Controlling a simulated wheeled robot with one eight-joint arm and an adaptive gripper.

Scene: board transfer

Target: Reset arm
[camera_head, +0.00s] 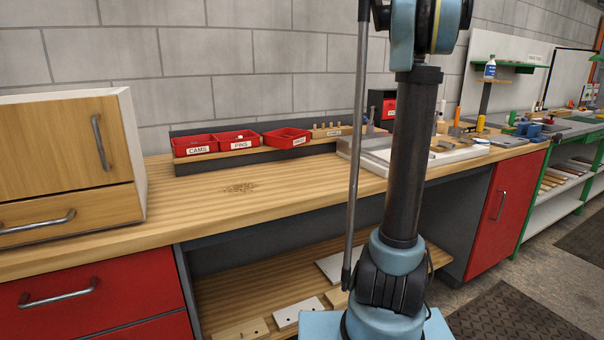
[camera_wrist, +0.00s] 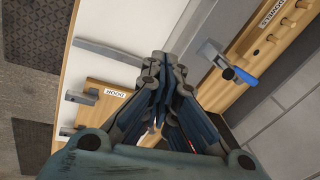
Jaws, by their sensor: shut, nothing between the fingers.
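My gripper (camera_wrist: 160,95) shows in the wrist view, its fingers together and nothing between them. Beneath it in that view lies a white board (camera_wrist: 90,30) with a grey bar (camera_wrist: 105,50) and a wooden block (camera_wrist: 105,110) labelled "DOOR". In the head view my arm stands upright in front of the workbench (camera_head: 290,195), and my gripper is not visible there.
Red bins (camera_head: 195,146) labelled "CAMS" and "PINS" sit on a rack at the bench's back. A wooden cabinet (camera_head: 60,155) stands at the left. Boards (camera_head: 300,312) lie on the lower shelf. A blue-handled tool (camera_wrist: 240,75) lies near a wooden peg rack (camera_wrist: 270,50). The bench's middle is clear.

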